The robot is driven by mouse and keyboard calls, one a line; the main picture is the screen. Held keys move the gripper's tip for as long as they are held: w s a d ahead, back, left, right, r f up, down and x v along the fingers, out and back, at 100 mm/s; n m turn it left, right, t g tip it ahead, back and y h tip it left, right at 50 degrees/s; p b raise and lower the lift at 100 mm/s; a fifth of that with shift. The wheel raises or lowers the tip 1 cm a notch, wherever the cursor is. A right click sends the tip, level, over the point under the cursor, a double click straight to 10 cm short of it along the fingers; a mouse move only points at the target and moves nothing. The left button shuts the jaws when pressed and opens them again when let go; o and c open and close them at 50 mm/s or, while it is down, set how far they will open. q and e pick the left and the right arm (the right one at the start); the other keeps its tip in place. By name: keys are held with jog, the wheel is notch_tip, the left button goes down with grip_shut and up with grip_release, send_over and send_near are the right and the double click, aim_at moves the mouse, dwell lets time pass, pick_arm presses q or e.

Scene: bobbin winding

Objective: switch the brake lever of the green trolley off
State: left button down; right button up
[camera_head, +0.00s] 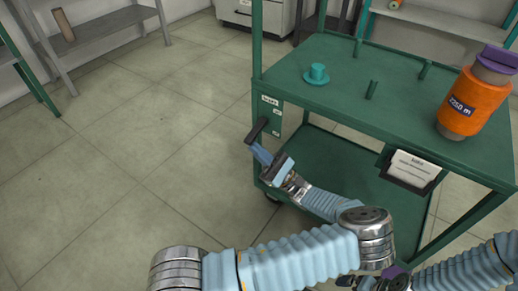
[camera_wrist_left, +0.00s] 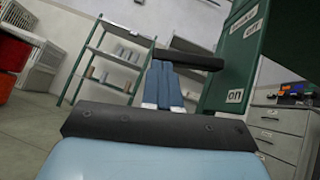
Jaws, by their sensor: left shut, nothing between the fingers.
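The green trolley (camera_head: 330,100) stands at the right in the head view. Its black brake lever (camera_head: 256,130) sticks out from the near left corner post, beside a label plate (camera_head: 271,112). The lever (camera_wrist_left: 190,60) shows as a dark bar in the left wrist view, with an "on" label (camera_wrist_left: 235,96) on the green plate below its line. My left gripper (camera_head: 255,149) is shut and empty, its blue fingertips (camera_wrist_left: 163,68) just below the lever; I cannot tell if they touch. My right gripper (camera_head: 375,283) is partly cut off at the bottom edge.
An orange bobbin (camera_head: 473,100), a teal spool-like piece (camera_head: 317,74) and short pegs stand on the trolley top. A card holder (camera_head: 411,170) hangs on its near side. Grey shelves (camera_head: 100,35) stand far left. The floor (camera_head: 130,130) left of the trolley is clear.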

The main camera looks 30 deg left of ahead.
pick_arm(q)
jog(key=shift+s+a+r+m+t+h+p, duration=0.1)
jog(key=shift+s+r+m+t+h+p, duration=0.45)
jog(key=shift+m+t+p, duration=1.65)
jog(key=shift+s+d+r+m+t+h+p, duration=0.1)
jog(key=shift+r+m+t+p, duration=0.95)
jog(key=shift+m+t+p, duration=1.15)
jog(key=shift+s+a+r+m+t+h+p, duration=0.1)
jog(key=shift+s+r+m+t+h+p, duration=0.2)
jog(key=shift+r+m+t+p, duration=1.75)
pick_arm(e)
notch_tip(320, 180, up, 12)
jog(key=b, duration=0.1)
jog(key=shift+s+a+f, duration=0.15)
jog(key=shift+s+a, duration=0.05)
jog(key=shift+a, duration=0.2)
pick_arm(q)
notch_tip(320, 180, down, 2)
jog(key=shift+f+m+t, duration=0.25)
jog(key=shift+m+t, duration=0.3)
jog(key=shift+m, duration=0.6)
